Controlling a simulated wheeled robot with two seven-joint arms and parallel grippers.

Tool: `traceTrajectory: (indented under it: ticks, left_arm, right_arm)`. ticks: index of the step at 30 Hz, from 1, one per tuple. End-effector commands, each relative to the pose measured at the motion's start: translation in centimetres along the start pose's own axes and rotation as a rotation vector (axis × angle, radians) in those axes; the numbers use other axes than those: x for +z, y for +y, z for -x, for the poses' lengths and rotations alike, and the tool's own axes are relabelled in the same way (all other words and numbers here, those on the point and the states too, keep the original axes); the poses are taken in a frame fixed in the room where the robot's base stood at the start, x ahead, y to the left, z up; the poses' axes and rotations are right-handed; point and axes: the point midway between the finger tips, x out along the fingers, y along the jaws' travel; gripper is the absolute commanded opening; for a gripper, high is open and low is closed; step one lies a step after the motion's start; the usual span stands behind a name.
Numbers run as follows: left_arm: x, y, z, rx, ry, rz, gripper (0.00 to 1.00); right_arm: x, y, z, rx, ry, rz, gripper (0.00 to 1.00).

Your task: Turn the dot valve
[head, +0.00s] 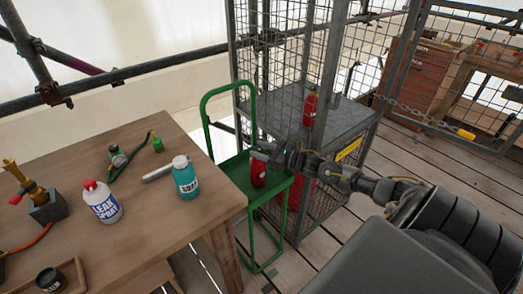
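I cannot make out a dot mark or a valve handle clearly. A small red cylinder (258,176) stands upright in the green trolley (237,172). My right gripper (263,152) is at the top of this cylinder and hides its upper end, where a valve would be. The fingers are too small and dark to tell whether they are open or shut, or touching it. A second red cylinder (309,110) stands on the shelf of the wire cage. Part of another red thing (296,194) shows low inside the cage. My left gripper is out of view.
A wooden table (135,228) at left holds a leak spray bottle (102,203), a teal soap bottle (186,178), a regulator with green hose (119,158) and a brass torch (30,182). The wire cage (333,150) stands close behind my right arm. Scaffold tubes cross the back.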

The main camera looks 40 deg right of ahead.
Motion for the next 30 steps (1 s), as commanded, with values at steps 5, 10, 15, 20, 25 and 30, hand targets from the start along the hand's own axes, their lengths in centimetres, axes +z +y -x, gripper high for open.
traceTrajectory:
  ticks: [5, 10, 15, 20, 25, 30]
  left_arm:
    - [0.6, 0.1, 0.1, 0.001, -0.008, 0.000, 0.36]
    - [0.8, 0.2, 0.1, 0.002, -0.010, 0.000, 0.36]
    - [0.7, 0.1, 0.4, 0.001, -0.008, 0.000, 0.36]
    - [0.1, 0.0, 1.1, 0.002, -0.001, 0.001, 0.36]
    - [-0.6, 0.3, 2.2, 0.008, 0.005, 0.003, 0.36]
    - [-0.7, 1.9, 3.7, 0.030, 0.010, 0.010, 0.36]
  right_arm:
    - [0.0, 0.0, 0.0, 0.000, 0.000, 0.000, 0.23]
    - [0.0, 0.0, 0.0, 0.000, 0.000, 0.000, 0.08]
    - [0.1, 0.1, 0.0, -0.018, 0.000, 0.000, 0.08]
    - [0.2, 0.2, -0.1, -0.077, -0.001, 0.000, 0.08]
    - [0.3, 0.5, -0.1, -0.194, -0.002, -0.004, 0.08]
    - [0.4, 0.8, -0.2, -0.350, -0.003, -0.006, 0.08]
